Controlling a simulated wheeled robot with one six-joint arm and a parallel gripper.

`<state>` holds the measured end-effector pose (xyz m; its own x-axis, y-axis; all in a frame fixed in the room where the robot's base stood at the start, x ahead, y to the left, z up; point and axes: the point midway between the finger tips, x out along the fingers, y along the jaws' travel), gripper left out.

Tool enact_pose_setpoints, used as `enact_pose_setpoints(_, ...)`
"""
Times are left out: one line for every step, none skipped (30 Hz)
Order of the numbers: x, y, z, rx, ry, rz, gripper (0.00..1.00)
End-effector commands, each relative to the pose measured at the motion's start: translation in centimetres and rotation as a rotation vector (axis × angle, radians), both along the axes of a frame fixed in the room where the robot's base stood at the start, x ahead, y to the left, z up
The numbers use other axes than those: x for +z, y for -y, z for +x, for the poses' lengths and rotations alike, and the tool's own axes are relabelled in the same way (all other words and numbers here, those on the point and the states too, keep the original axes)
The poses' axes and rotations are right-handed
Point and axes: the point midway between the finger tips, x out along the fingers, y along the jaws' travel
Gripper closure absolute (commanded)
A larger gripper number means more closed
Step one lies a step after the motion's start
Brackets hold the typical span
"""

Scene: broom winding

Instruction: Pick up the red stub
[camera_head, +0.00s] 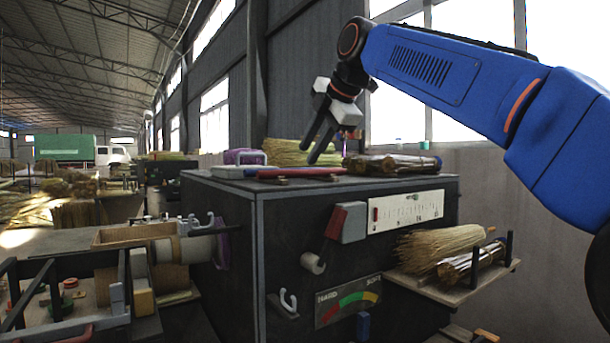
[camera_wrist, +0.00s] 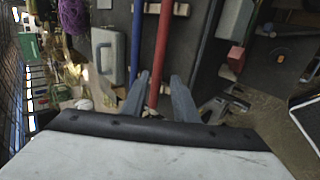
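A red stick (camera_head: 302,171), the likely red stub, lies on the dark cabinet top (camera_head: 385,183) near its front edge. It also shows in the wrist view (camera_wrist: 163,38), running lengthwise between the fingers as seen there. A blue stick (camera_head: 229,172) lies beside it; it is to its left in the wrist view (camera_wrist: 137,38). My gripper (camera_head: 310,151) is open and empty, its two dark fingers tilted down above the red stick. In the wrist view my gripper (camera_wrist: 160,78) has one finger on each side of the stick's line. I cannot tell the exact remaining height.
A side shelf (camera_head: 455,288) holds more bundles at right.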

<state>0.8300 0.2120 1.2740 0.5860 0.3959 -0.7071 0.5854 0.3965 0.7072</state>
Motion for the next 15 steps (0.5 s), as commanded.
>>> enact_pose_setpoints(-0.5, -0.3, 0.3, 0.0, -0.002, -0.001, 0.73)
enact_pose_setpoints(-0.7, -0.4, 0.5, 0.001, -0.002, -0.001, 0.73)
enact_pose_setpoints(-0.9, -0.5, 0.7, 0.0, -0.002, -0.001, 0.73)
enact_pose_setpoints(-1.0, -0.6, 0.8, 0.0, -0.001, -0.001, 0.73)
enact_pose_setpoints(-1.1, -0.6, 0.9, 0.0, 0.0, 0.0, 0.73)
enact_pose_setpoints(-1.2, -0.7, 1.0, 0.0, 0.0, 0.0, 0.73)
enact_pose_setpoints(-1.3, -0.7, 1.0, 0.0, 0.0, 0.0, 0.73)
enact_pose_setpoints(-1.3, -0.7, 1.1, 0.0, 0.0, 0.0, 0.73)
enact_pose_setpoints(-1.4, -0.8, 1.2, 0.0, 0.0, 0.0, 0.73)
enact_pose_setpoints(-1.5, -0.9, 1.3, 0.0, -0.001, -0.001, 0.73)
enact_pose_setpoints(-1.7, -1.0, 1.5, -0.001, -0.001, 0.0, 0.73)
enact_pose_setpoints(-1.9, -1.1, 1.7, -0.001, -0.002, -0.001, 0.73)
enact_pose_setpoints(-2.2, -1.3, 1.9, -0.001, -0.002, -0.001, 0.73)
enact_pose_setpoints(-2.4, -1.5, 2.2, -0.001, -0.003, -0.001, 0.73)
enact_pose_setpoints(-2.8, -1.7, 2.5, -0.001, -0.003, -0.001, 0.73)
